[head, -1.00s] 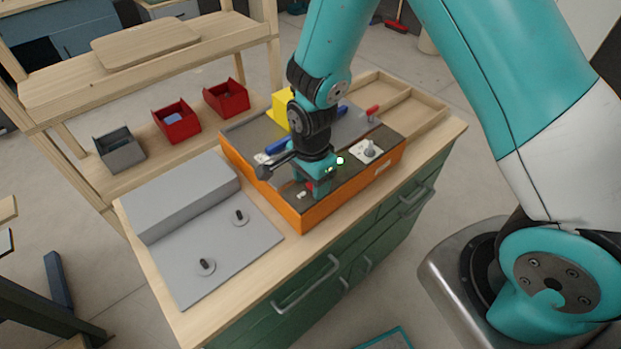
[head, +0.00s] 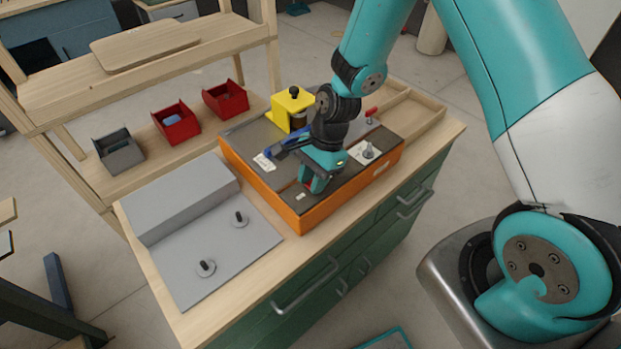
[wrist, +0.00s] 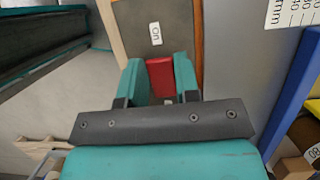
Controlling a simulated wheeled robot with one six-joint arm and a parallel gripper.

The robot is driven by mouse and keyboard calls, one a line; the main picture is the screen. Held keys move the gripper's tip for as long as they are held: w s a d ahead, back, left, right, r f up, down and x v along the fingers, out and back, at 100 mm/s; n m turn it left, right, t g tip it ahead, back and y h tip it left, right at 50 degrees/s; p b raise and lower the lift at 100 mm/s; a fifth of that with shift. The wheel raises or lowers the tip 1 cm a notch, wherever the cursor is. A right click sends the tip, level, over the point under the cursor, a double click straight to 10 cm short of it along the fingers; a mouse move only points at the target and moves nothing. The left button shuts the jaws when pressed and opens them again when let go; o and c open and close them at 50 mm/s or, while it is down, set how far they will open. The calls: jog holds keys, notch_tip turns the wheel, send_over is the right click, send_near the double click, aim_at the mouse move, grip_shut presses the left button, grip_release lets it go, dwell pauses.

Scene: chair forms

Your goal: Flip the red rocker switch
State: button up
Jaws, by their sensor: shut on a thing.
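My gripper (wrist: 159,80) is shut on the switch, one finger on each side. In the head view my gripper (head: 312,184) reaches down to the front part of the orange-sided box (head: 325,211). A bit of red shows between its fingers there; most of the switch is hidden. I cannot tell which way the rocker is tipped.
On the box, a yellow block (head: 289,108) stands behind, a knob on a white plate (head: 368,151) is to the right, and a red-handled lever (head: 371,114) is farther back. A grey panel with two dark knobs (head: 240,218) lies to the left. Clear bench remains in front.

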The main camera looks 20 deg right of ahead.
dwell(0.3)
jog(key=o, duration=0.9)
jog(key=b+v, duration=0.1)
jog(key=v, duration=1.6)
jog(key=shift+d+r, duration=0.15)
jog(key=shift+d, duration=0.1)
jog(key=s+a+r+n, duration=0.3)
jog(key=s+n, duration=0.3)
jog(key=n, duration=0.1)
jog(key=s+a+r+n, duration=0.3)
jog(key=s+n, duration=0.4)
jog(key=s+a+r+n+t, duration=0.1)
jog(key=s+a+r+n, duration=0.2)
jog(key=s+n, duration=0.4)
jog(key=shift+a+n, duration=0.3)
jog(key=shift+a, duration=0.2)
